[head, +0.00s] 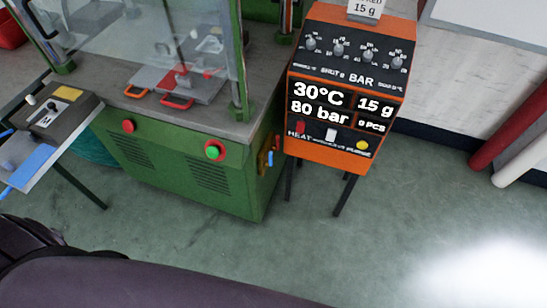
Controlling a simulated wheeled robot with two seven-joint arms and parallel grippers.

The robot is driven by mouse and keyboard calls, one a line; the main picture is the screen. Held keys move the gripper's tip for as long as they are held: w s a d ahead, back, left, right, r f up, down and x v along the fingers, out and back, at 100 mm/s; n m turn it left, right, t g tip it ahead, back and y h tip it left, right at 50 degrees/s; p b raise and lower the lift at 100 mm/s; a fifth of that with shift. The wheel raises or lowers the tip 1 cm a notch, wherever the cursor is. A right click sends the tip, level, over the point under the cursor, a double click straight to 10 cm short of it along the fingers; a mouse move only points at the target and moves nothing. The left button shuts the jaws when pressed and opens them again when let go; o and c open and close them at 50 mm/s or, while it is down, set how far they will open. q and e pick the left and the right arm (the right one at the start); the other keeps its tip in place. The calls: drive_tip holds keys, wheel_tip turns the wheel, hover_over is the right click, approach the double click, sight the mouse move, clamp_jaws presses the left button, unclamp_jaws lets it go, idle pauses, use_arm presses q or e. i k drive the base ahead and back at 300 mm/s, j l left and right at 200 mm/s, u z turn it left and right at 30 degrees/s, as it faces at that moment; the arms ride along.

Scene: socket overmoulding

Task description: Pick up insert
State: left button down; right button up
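I cannot make out the insert for certain. At the left edge, a side stand (85,108) carries a dark block with small white and black parts on top and a yellow patch (69,93); these parts are too small to identify. A blue pad (33,165) lies in front of it. Inside the green press (190,165), a grey mould plate (203,86) with red handles (176,102) sits on the bed behind a clear guard. Neither gripper shows; only dark links of mine fill the lower left.
An orange control box (325,155) on thin legs stands right of the press, reading 30°C, 80 bar, 15 g and 0 pcs. Red and white rolls (505,145) lean at the right wall. Open green floor (330,250) lies in front of the press and box.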

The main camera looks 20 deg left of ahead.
sight(44, 115)
drive_tip(key=u, duration=2.1)
drive_tip(key=i+j+z, duration=0.3)
drive_tip(key=i+j, duration=0.15)
drive_tip(key=j, duration=0.15)
drive_tip(key=i+j+z, duration=0.15)
drive_tip(key=j, duration=0.2)
drive_tip(key=i+j+z, duration=0.15)
drive_tip(key=j, duration=0.2)
drive_tip(key=i, duration=0.05)
